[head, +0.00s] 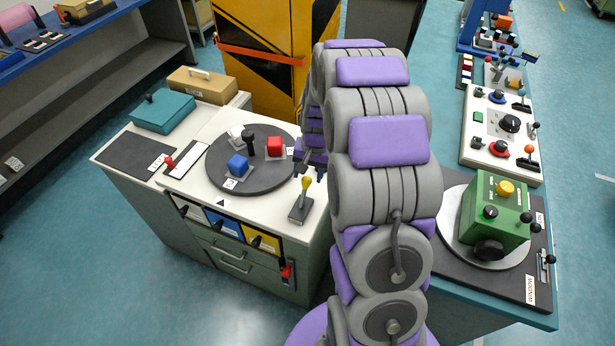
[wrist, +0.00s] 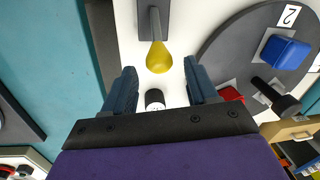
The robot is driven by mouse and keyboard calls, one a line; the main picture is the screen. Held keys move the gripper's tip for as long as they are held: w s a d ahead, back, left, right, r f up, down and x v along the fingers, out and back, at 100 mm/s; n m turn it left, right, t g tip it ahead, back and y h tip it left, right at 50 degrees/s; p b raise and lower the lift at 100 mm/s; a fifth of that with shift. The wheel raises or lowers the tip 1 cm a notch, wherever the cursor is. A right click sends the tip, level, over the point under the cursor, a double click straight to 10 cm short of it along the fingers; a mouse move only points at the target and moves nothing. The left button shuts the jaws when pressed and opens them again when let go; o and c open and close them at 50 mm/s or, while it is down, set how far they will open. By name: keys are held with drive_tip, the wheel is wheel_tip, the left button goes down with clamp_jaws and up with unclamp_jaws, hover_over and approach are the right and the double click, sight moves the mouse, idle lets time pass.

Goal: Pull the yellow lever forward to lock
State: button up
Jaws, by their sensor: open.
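The yellow lever (head: 306,184) stands on a small dark base plate at the front right of the white cabinet top. In the wrist view its yellow knob (wrist: 159,58) points toward my gripper, with the shaft and dark plate beyond it. My gripper (wrist: 161,80) is open, with one dark finger on each side of the knob's line. The knob sits just ahead of the fingertips, between them in the picture; I see no contact. In the head view my arm hides most of the gripper.
A dark round turntable (head: 217,178) with red, blue and white blocks is left of the lever. A small red-handled lever (head: 170,162) stands further left. Drawers and a red switch (head: 287,272) are on the cabinet front. A green box (head: 492,212) stands on the right-hand bench.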

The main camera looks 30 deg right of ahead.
drive_tip(key=shift+w+a+f, duration=0.1)
drive_tip(key=shift+f, duration=0.9)
clamp_jaws()
